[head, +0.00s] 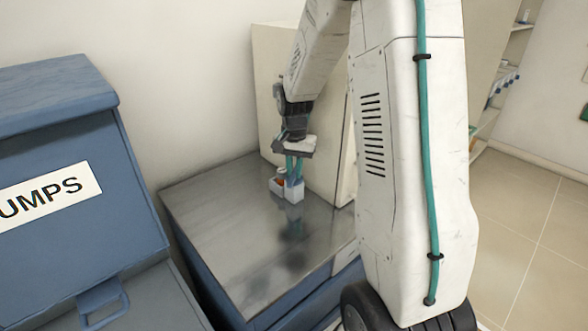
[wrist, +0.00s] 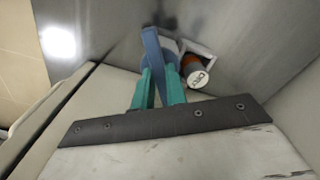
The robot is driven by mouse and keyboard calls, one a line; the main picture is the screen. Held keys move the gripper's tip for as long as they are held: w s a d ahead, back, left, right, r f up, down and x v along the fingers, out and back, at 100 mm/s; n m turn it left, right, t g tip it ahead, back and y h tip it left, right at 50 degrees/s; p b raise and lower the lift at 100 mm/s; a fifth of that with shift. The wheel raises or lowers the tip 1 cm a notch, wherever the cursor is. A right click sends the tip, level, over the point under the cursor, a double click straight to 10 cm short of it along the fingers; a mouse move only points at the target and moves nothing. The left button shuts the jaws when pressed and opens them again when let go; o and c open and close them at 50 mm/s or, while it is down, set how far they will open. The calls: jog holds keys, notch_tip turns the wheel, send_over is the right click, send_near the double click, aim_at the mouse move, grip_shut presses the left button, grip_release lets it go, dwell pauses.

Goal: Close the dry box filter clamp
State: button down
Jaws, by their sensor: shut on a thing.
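My gripper (head: 293,172) points down over the metal bench top. Its teal fingers (wrist: 159,77) are shut on a blue-grey lever (wrist: 152,47), which I take to be the clamp of the filter. In the wrist view the lever runs up between and past the fingers. A white and orange cylinder (wrist: 194,71) with a dark printed label sits just right of the fingers, against a white holder (wrist: 197,47). In the head view the white holder (head: 293,190) stands on the bench, with an orange part (head: 281,170) at its left. The fingers hide part of the lever.
The metal bench top (head: 225,235) is clear in front and to the left. A cream panel (head: 275,95) stands close behind my gripper. A blue cabinet (head: 70,140) with a label ending in "UMPS" is at the left. Shelves stand at the far right.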

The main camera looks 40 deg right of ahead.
aim_at(294, 172)
jog(key=n, duration=1.1)
jog(key=shift+n, duration=0.3)
dwell(0.4)
jog(key=c, duration=1.4)
grip_release()
jog(key=shift+c, duration=0.2)
jog(key=shift+r, duration=0.1)
notch_tip(294, 172, up, 8)
jog(key=shift+f, duration=0.15)
